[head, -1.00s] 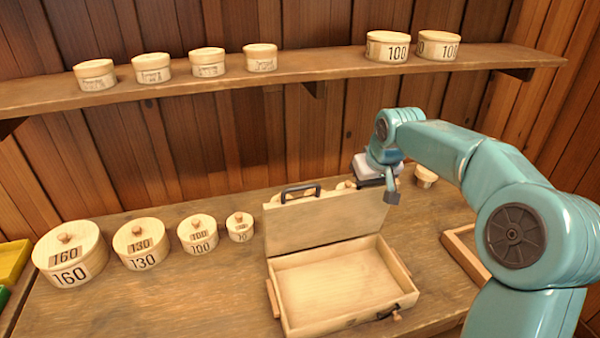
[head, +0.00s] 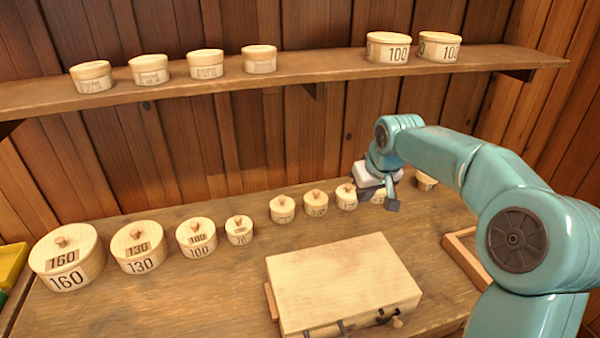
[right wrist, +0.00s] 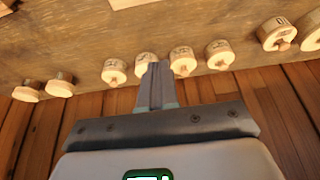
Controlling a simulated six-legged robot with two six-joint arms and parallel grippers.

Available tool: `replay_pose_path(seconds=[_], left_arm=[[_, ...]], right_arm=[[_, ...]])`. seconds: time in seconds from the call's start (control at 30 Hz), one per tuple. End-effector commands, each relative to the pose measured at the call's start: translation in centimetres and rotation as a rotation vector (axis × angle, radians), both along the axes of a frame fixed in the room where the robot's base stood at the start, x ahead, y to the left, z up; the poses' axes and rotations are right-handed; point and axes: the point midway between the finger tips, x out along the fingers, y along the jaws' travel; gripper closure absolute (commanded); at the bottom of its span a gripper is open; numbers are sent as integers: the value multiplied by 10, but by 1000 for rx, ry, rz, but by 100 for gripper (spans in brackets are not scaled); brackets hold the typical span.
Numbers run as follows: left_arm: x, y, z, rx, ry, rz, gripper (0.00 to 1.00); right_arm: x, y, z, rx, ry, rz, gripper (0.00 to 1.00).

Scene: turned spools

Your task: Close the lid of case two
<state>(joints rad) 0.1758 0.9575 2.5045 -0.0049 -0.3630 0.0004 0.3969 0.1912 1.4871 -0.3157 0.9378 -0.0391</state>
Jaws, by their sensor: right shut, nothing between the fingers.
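A pale wooden case (head: 342,278) lies on the workbench in the lower middle of the head view. Its lid is down flat over the box, and the dark handle and latch parts show at its front edge. No number shows on the case, so I cannot tell whether it is case two. My right gripper (head: 390,200) is above the bench behind the case, apart from the lid, near the small round boxes. In the right wrist view its fingers (right wrist: 157,85) are together with nothing between them. My left gripper is not in view.
Round lidded boxes, including the 160 box (head: 66,258) and 130 box (head: 139,247), line the bench at left. Small round boxes (head: 316,203) stand behind the case. A wooden tray (head: 462,252) is at right. A shelf (head: 300,80) with round boxes runs above.

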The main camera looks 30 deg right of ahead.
Motion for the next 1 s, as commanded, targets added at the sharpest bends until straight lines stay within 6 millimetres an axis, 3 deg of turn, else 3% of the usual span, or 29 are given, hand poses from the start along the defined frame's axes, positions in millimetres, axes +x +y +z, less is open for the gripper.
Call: replay_pose_path(seconds=[1.0], left_arm=[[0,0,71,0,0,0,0]], right_arm=[[0,0,82,-1,-2,0,100]])
